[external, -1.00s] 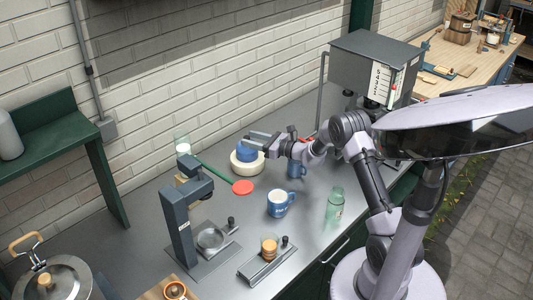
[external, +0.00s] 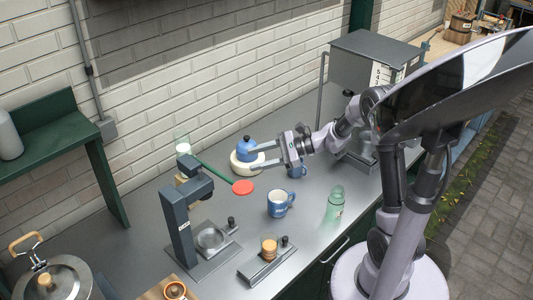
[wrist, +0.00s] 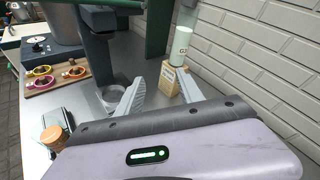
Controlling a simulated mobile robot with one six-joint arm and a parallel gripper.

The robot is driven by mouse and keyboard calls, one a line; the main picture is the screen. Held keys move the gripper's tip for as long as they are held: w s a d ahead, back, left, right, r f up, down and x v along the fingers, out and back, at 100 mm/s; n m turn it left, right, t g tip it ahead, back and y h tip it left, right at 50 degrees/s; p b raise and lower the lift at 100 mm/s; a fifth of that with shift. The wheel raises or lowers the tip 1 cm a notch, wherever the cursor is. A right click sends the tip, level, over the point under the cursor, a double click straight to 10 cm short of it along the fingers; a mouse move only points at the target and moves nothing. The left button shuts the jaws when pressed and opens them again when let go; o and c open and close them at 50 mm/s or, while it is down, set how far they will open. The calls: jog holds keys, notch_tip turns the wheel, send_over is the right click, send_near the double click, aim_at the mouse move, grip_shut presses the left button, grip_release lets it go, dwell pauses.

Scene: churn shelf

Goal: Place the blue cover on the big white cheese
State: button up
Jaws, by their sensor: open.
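Whether a fingertip touches the cheese cannot be told. In the wrist view the two fingers (wrist: 160,88) are spread with nothing between them; the cover and cheese do not show there.
A red paddle with a green handle (external: 243,187) lies in front of the cheese. A dark press-like stand (external: 178,225) is front left. The brick wall is close behind.

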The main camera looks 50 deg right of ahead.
jog(key=s+a+r+n+g+h, duration=0.1)
jog(key=s+a+n+g+h, duration=0.15)
jog(key=s+a+n, duration=0.45)
jog(key=s+a+r+n+g+h, duration=0.1)
jog(key=s+a+r+n+g, duration=0.2)
jog(key=s, duration=0.8)
jog(key=s+d+n+t+h, duration=0.1)
jog(key=s+d+n+h, duration=0.4)
jog(key=s+n, duration=0.2)
jog(key=shift+s+d+f+n, duration=0.4)
jog(key=shift+s+f, duration=0.05)
jog(key=shift+s, duration=0.45)
jog(key=shift+h, duration=0.25)
